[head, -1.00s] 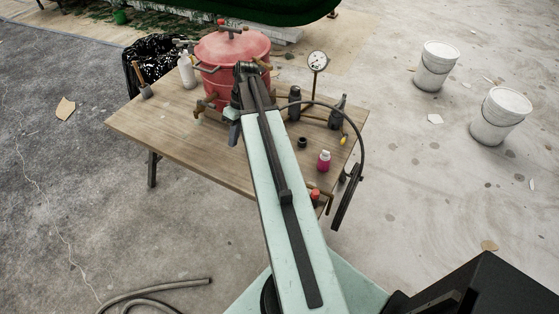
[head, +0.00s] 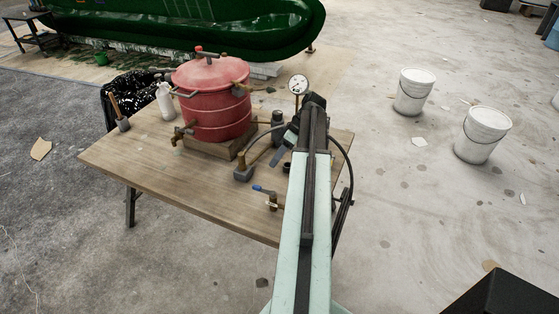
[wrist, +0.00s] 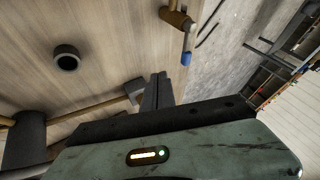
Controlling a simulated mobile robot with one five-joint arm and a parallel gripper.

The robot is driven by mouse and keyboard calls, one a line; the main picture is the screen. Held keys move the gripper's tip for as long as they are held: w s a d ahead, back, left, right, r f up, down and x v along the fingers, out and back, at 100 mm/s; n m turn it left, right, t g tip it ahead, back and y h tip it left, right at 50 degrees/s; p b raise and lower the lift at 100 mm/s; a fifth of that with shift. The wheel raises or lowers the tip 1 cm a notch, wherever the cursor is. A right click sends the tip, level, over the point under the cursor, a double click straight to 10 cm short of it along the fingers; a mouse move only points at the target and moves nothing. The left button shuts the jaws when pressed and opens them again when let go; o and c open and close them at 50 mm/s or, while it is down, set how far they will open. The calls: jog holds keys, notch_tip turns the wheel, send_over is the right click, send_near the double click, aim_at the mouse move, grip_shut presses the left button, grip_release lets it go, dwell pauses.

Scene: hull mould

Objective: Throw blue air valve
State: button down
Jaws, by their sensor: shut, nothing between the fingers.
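The blue air valve has a blue lever (head: 264,190) on a brass body (head: 272,204) near the front right edge of the wooden table (head: 150,165). In the wrist view, its brass body (wrist: 177,17) and the blue lever tip (wrist: 186,58) show at the top, just right of centre. My gripper (head: 279,157) is over the right part of the table, behind the valve as the head camera sees it. In the wrist view, my gripper (wrist: 158,80) is shut and empty, with its fingertips below the blue tip and apart from it.
A red pressure pot (head: 212,105) stands on the table with brass fittings and hoses. A gauge (head: 299,86) stands behind my arm. A white bottle (head: 165,102) and a brush (head: 119,112) are at the left. White buckets (head: 415,92) stand on open floor at right.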

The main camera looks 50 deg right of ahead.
aim_at(263, 190)
jog(key=a+f+b, duration=0.2)
jog(key=a+f, duration=0.2)
jog(key=a, duration=0.2)
jog(key=shift+w+a+b, duration=0.2)
jog(key=shift+a+b, duration=0.2)
jog(key=shift+f, duration=0.1)
jog(key=shift+w+a, duration=0.15)
jog(key=shift+a, duration=0.25)
jog(key=shift+d, duration=0.1)
